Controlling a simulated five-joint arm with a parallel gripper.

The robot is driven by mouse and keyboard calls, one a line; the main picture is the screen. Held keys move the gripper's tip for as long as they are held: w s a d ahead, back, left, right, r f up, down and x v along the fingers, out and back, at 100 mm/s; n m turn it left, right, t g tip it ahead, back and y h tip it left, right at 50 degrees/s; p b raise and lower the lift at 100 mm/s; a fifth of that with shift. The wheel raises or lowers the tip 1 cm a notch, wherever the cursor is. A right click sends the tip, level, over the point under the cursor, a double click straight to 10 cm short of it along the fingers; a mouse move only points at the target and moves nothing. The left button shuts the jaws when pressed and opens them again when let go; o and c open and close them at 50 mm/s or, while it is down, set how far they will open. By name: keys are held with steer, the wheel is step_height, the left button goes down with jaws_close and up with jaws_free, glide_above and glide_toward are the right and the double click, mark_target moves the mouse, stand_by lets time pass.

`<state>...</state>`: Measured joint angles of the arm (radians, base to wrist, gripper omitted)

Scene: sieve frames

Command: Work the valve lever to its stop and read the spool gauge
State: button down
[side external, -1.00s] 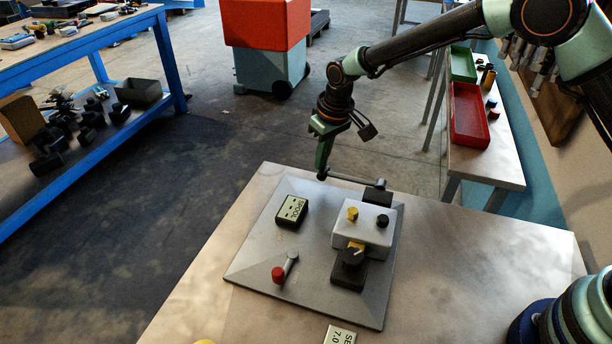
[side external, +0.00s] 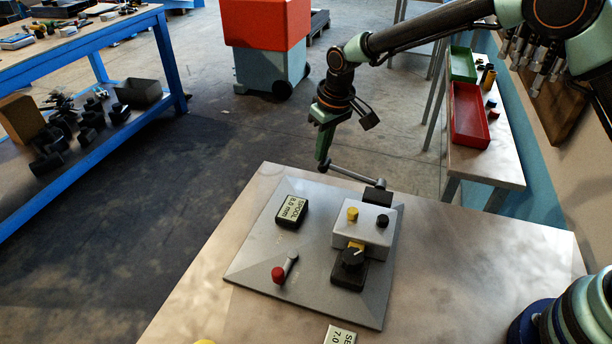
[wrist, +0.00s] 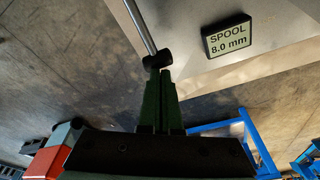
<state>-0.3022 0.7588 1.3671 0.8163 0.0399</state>
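The valve lever (side external: 350,174) is a grey rod with a dark end knob, running from a dark pivot block at the back of the plate out past its back edge. In the wrist view its knob (wrist: 158,60) sits right at my fingertips. My gripper (side external: 322,158) has its green fingers together, against or just beside the knob; in the wrist view the fingers (wrist: 160,78) show only a thin seam, with the knob beyond their tips. The spool gauge (side external: 292,211) is a dark block reading "SPOOL 8.0 mm", clear in the wrist view too (wrist: 229,40).
Air behind the plate is open.

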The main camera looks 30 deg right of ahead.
steer(key=shift+r, duration=0.1)
steer(key=shift+s+d+r, duration=0.15)
steer(key=shift+r, duration=1.35)
steer(key=r, duration=0.2)
steer(key=s+d+r, duration=0.1)
steer(key=shift+s+d+r, duration=0.2)
steer(key=shift+r, duration=0.55)
steer(key=shift+s+d+r, duration=0.15)
steer(key=shift+d+r, duration=0.05)
steer(key=shift+r, duration=0.55)
steer(key=shift+r, duration=0.1)
